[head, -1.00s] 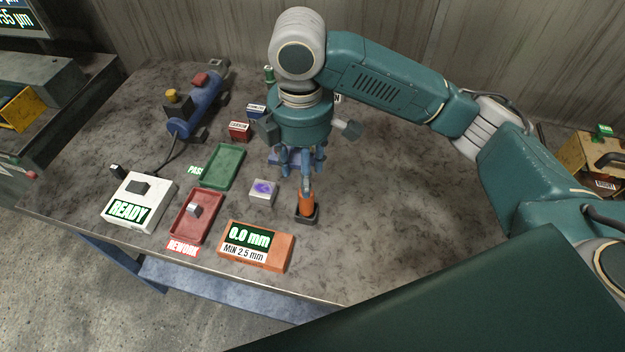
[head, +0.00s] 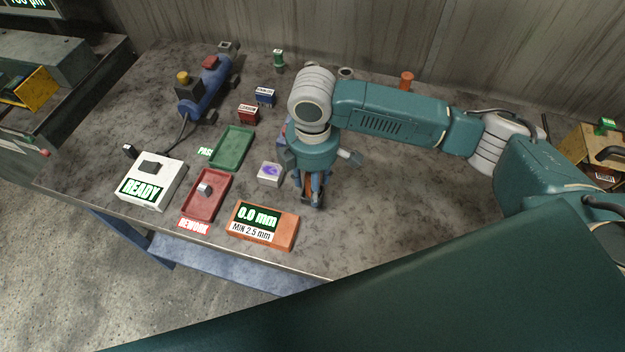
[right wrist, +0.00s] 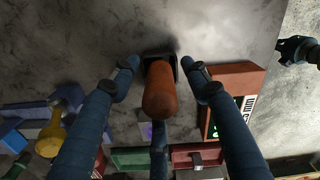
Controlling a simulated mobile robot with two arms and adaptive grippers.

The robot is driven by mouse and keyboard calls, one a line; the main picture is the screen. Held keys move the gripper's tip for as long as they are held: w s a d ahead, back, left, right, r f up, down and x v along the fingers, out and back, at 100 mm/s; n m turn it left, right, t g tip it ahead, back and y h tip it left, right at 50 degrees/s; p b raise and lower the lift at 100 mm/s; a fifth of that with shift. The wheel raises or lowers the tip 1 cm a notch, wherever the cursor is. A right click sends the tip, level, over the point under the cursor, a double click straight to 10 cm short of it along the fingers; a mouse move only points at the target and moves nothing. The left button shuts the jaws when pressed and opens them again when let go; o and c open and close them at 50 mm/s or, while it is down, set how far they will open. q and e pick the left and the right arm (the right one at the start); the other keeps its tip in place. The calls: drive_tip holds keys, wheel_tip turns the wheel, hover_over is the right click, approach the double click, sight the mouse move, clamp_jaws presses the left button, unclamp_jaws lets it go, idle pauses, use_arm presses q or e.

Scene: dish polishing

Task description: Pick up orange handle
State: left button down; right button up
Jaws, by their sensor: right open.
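The orange handle (right wrist: 160,90) stands upright in a dark holder (right wrist: 158,57) on the table. In the right wrist view it sits between the spread fingers of my right gripper (right wrist: 163,70), with bare space on both sides. In the head view my right gripper (head: 312,192) is directly over the handle and hides most of it. The gripper is open, and its fingers reach down around the handle. My left gripper is in neither view.
Close to the right gripper are the orange gauge block (head: 262,228) reading 0.0 mm and a small white box with a purple top (head: 270,173). The red tray (head: 207,196) and green tray (head: 232,148) lie farther left.

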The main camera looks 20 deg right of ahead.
clamp_jaws()
